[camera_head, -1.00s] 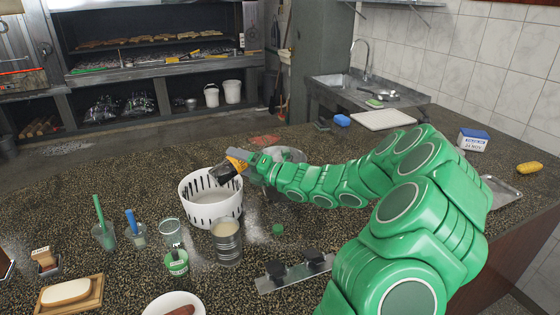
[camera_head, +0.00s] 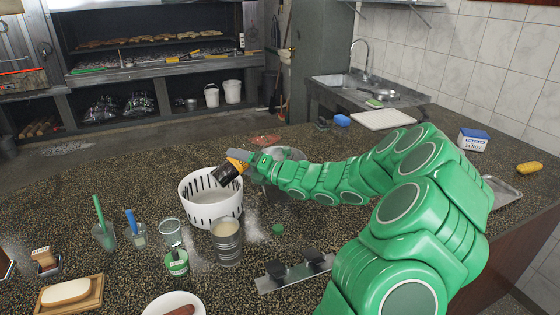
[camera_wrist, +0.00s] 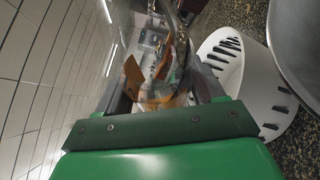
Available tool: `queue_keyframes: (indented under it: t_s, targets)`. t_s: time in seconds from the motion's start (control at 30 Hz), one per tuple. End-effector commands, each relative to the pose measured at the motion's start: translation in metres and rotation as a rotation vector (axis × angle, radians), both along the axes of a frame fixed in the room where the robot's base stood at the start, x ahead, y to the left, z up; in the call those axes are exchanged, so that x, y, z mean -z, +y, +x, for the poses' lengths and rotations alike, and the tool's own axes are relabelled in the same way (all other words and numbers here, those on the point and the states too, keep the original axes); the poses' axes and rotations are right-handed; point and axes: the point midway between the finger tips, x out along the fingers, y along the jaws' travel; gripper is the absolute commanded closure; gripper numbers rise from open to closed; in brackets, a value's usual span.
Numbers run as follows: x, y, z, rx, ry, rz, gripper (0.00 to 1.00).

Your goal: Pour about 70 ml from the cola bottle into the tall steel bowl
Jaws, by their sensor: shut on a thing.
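My gripper (camera_head: 246,160) is shut on the cola bottle (camera_head: 229,172), a dark bottle with an orange-yellow band. The bottle is tilted and shows above the white slotted basket in the head view. In the wrist view the clear-walled bottle (camera_wrist: 165,62) lies between the fingers, with orange label parts showing. Its mouth and liquid level cannot be made out. A steel bowl (camera_head: 294,153) stands behind my gripper and forearm, which hide much of it. A large grey metal curve, likely this bowl (camera_wrist: 303,40), fills the right edge of the wrist view. No stream of liquid is visible.
The white slotted basket (camera_head: 211,211) stands just below the bottle. A ribbed can (camera_head: 227,246), a glass (camera_head: 171,233), a green-labelled jar (camera_head: 176,262) and a metal bar with black knobs (camera_head: 295,271) stand nearer. A small green cap (camera_head: 277,229) lies on the speckled counter.

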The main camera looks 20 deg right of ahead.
Motion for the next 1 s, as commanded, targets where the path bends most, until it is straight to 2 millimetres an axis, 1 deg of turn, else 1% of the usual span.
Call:
queue_keyframes:
  t_s: [0.2, 0.47, 0.57, 0.7, 0.87, 1.0]
  targets:
    - [0.001, -0.013, 0.005, -0.001, -0.079, -0.229, 0.74]
    - [-0.023, -0.026, 0.011, -0.001, -0.127, -0.376, 0.74]
    - [-0.027, -0.032, 0.013, -0.002, -0.170, -0.509, 0.74]
    - [-0.031, -0.030, 0.013, -0.006, -0.211, -0.633, 0.74]
    - [-0.033, -0.033, 0.015, -0.005, -0.262, -0.796, 0.74]
    - [-0.045, -0.036, 0.017, -0.002, -0.296, -0.905, 0.74]
